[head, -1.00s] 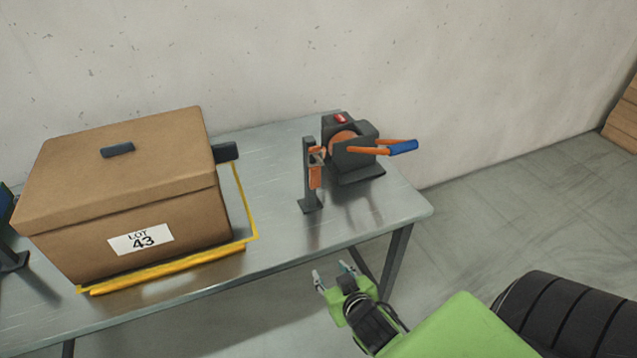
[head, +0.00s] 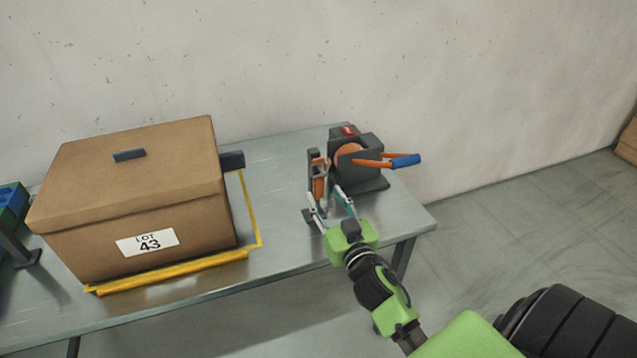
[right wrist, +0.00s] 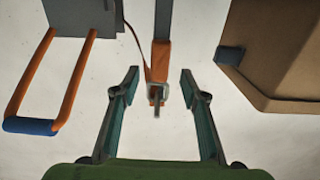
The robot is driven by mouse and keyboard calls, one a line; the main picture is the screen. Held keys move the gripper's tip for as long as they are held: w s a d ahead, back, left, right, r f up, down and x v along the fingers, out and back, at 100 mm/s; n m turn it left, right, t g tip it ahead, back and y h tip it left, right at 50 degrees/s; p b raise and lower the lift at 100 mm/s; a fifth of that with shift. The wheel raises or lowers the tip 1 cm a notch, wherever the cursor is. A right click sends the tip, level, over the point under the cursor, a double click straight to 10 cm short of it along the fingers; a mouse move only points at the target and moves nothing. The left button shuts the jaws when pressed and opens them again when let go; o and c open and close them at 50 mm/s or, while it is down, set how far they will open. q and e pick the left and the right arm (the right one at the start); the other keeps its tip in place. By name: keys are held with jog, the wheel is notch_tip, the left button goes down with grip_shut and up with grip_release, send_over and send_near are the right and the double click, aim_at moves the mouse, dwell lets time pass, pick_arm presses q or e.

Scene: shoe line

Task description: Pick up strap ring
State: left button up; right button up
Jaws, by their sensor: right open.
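The strap ring (right wrist: 159,93) is a small grey metal ring at the end of an orange strap (right wrist: 160,60) hanging from a dark post (head: 313,160). In the right wrist view it shows between the two fingers, with clear space on both sides. In the head view it is small, and I cannot pick it out surely from the strap's fittings. My right gripper (head: 325,193) is open and empty at the post; it also shows in the right wrist view (right wrist: 160,72). How far the ring lies from the fingertips in depth is unclear. My left gripper is not in view.
A dark winch (head: 366,178) with an orange strap reel and blue-gripped handle (head: 405,160) stands right of the post. A brown lidded box (head: 90,235) labelled LOT 43 stands left on the table (head: 285,245), within yellow edging. Bare table lies between box and post.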

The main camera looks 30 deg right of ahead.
aim_at(320, 187)
jog(key=shift+p+x, duration=0.6)
jog(key=shift+x, duration=2.2)
jog(key=shift+s+r, duration=0.1)
jog(key=shift+r, duration=0.05)
grip_shut()
